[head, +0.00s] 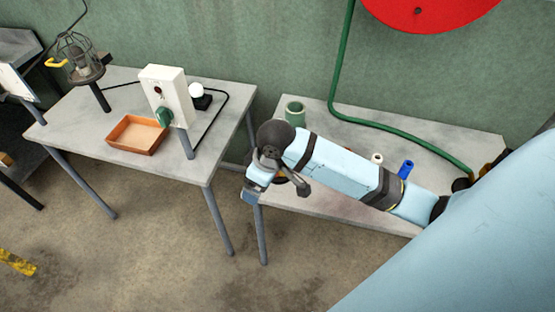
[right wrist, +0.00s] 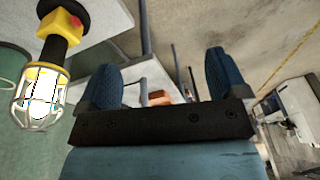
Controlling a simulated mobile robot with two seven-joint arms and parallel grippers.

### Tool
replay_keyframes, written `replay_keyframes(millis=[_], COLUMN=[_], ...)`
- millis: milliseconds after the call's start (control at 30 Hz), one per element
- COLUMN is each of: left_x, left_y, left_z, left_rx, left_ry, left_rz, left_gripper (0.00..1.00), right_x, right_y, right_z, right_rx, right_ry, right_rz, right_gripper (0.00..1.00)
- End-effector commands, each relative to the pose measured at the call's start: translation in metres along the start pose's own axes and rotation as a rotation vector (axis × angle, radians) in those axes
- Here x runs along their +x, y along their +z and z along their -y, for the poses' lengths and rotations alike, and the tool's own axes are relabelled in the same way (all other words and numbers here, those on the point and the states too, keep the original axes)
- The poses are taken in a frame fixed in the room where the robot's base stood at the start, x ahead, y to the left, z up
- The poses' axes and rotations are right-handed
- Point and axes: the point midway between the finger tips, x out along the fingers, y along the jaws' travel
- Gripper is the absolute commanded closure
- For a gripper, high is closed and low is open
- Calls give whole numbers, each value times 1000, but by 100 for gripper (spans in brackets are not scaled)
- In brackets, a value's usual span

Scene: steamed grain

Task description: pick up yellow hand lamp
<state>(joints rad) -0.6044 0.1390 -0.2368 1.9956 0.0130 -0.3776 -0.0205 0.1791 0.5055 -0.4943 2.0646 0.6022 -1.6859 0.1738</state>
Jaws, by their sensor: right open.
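The yellow hand lamp (right wrist: 56,70) shows at the left of the right wrist view. It has a dark handle, a yellow body with a red button and a glowing bulb in a pale cage. My right gripper (right wrist: 160,78) is open, with two blue finger pads and nothing held between them. The lamp is beside the fingers, outside the gap, and apart from them. In the head view my right gripper (head: 253,187) is over the left edge of the right table, and my arm hides most of the lamp's area. My left gripper is in neither view.
The right table (head: 340,210) bears a green cylinder (head: 295,112), a blue object (head: 405,169) and a green hose (head: 400,129). The left table (head: 85,130) holds an orange tray (head: 137,134), a white switch box (head: 164,92) and a caged lamp (head: 80,58). A gap separates the tables.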

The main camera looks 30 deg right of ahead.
Motion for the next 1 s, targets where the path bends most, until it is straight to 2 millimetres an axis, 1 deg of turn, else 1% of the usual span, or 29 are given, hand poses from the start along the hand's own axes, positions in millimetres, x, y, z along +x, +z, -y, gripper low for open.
replay_keyframes(millis=[33,167,200,267,300,400,500,600,667,767,1000], left_x=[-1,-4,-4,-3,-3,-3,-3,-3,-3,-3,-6], left_y=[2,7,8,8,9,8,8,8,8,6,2], left_z=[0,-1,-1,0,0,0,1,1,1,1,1], left_rx=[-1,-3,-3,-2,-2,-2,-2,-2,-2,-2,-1], left_ry=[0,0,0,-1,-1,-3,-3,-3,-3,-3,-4], left_rz=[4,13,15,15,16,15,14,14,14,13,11], left_gripper=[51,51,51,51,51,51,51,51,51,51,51], right_x=[-7,-27,-36,-50,-61,-86,-106,-119,-120,-111,-65], right_y=[-14,-39,-46,-55,-60,-69,-74,-76,-76,-73,-62], right_z=[-20,-64,-80,-103,-118,-151,-174,-187,-191,-193,-195], right_rx=[-6,12,25,51,71,124,168,197,206,210,207], right_ry=[20,43,53,66,75,89,97,99,97,96,96], right_rz=[22,90,111,140,156,189,209,219,223,226,226], right_gripper=[8,8,8,8,8,8,8,8,8,8,8])
